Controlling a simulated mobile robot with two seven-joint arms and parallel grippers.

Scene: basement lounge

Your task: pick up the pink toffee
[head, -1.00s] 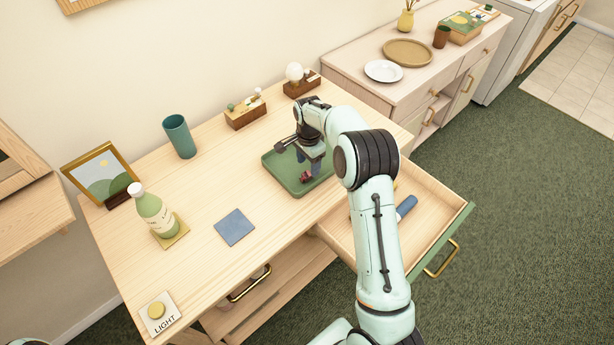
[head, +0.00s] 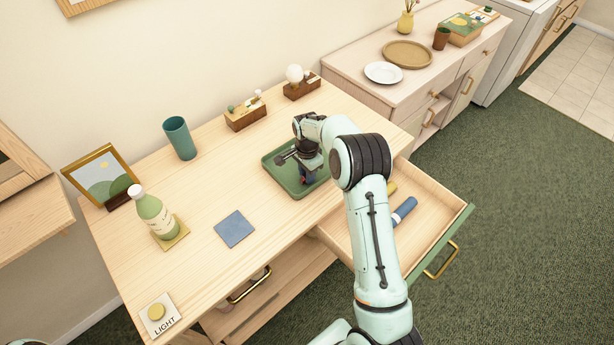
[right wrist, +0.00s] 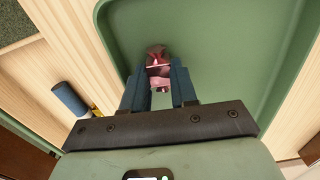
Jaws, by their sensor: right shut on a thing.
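The pink toffee (right wrist: 158,74) shows in the right wrist view between the two blue-grey fingers of my right gripper (right wrist: 158,85). The gripper is shut on it, over the green tray (right wrist: 220,50). In the head view my right gripper (head: 307,179) points down into the green tray (head: 285,186) on the wooden desk. The toffee is mostly hidden there by the gripper. I cannot tell whether the toffee still touches the tray. My left gripper is not in view.
An open drawer (head: 425,215) with a blue cylinder (head: 404,210) juts out at the desk's right. A blue square mat (head: 234,229), a green bottle (head: 153,214) and a teal cup (head: 180,138) stand left of the tray. Small wooden blocks with ornaments line the back.

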